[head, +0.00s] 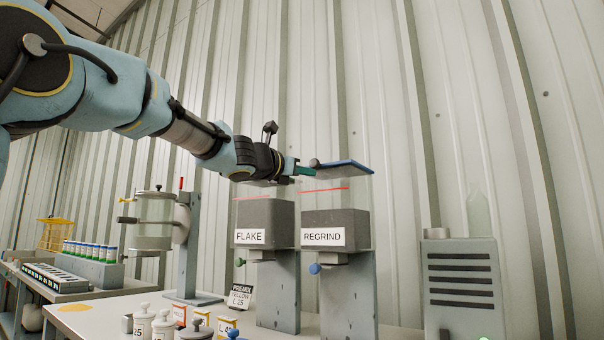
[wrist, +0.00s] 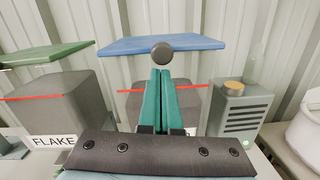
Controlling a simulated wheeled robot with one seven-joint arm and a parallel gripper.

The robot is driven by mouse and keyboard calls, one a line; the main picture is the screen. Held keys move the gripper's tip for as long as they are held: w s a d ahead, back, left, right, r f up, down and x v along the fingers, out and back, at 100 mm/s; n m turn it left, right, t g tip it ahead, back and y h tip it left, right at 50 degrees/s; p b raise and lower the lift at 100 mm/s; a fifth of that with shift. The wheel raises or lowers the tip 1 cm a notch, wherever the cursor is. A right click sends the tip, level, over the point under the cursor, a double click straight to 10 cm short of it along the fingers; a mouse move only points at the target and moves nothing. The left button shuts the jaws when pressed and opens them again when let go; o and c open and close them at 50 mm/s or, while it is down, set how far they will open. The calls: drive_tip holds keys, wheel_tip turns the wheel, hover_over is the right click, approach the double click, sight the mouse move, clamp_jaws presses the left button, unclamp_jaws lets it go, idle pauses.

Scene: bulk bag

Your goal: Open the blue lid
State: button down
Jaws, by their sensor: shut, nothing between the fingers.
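A dark round knob (head: 315,162) is at the lid's near edge. In the wrist view the lid (wrist: 150,45) spans the top middle, with the knob (wrist: 162,53) in front of it. My gripper (head: 305,171) has its teal fingers together with nothing between them. The fingertips (wrist: 160,72) are close to the knob, just below it in the wrist view; contact is unclear.
The FLAKE hopper (head: 265,218) stands left of REGRIND, with a green lid (wrist: 45,54). A grey vented cabinet (head: 461,285) is at the right. Jars (head: 162,328) stand on the bench below. A ribbed wall (head: 440,110) is close behind the hoppers.

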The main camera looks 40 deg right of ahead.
drive_tip(key=shift+r, duration=0.2)
idle(0.3)
drive_tip(key=shift+r+p, duration=0.15)
drive_tip(key=shift+p, duration=0.5)
drive_tip(key=shift+r+y+p, duration=0.3)
drive_tip(key=shift+r+p, duration=0.1)
drive_tip(key=shift+p, duration=0.65)
